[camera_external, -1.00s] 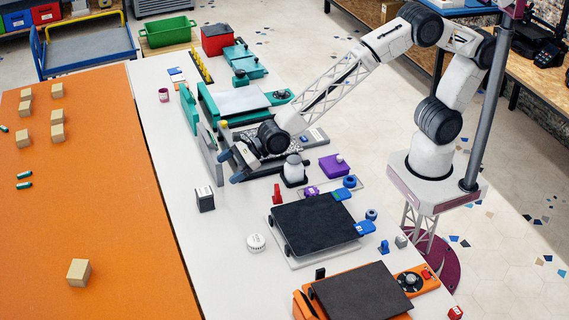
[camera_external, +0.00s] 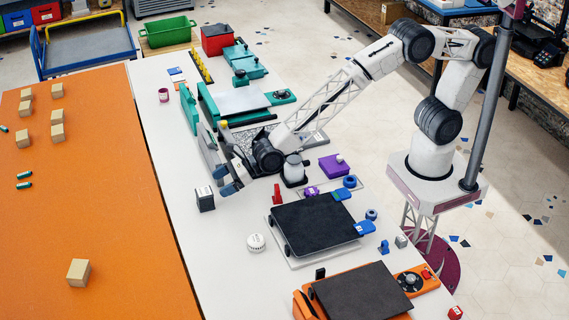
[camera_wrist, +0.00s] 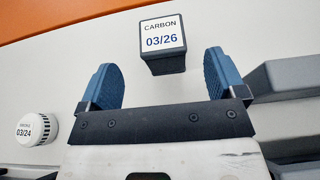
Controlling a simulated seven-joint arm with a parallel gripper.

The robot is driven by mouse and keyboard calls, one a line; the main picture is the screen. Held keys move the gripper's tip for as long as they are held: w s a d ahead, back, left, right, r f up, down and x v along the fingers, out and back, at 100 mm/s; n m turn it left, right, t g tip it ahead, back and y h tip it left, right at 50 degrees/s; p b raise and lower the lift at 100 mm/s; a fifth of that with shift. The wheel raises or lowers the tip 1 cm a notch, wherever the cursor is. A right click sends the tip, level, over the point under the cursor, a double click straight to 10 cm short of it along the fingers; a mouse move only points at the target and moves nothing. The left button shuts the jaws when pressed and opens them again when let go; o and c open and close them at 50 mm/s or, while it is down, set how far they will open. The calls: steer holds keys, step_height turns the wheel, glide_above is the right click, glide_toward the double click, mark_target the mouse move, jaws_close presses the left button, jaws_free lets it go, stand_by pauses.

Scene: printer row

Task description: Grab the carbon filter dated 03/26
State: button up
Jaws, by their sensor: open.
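The carbon filter (camera_wrist: 163,62) is a dark grey block with a white top label reading CARBON 03/26. It stands upright on the white table and also shows in the external view (camera_external: 205,200). My gripper (camera_wrist: 160,80) is open and empty, with blue fingers. In the wrist view the filter appears just beyond the fingertips, between their lines. In the external view my gripper (camera_external: 225,180) is right of and slightly behind the filter, apart from it as far as I can tell.
A round white filter labelled 03/24 (camera_wrist: 36,128) stands to the left in the wrist view. The orange mat (camera_external: 100,220) lies left. White table is bare around the filter.

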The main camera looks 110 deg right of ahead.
mark_target(203, 192)
steer(key=shift+x, duration=0.95)
steer(key=shift+w, duration=0.2)
steer(key=shift+x, duration=2.4)
steer(key=shift+r, duration=0.1)
steer(key=c, duration=1.1)
steer(key=shift+o, duration=0.2)
steer(key=shift+r, duration=0.15)
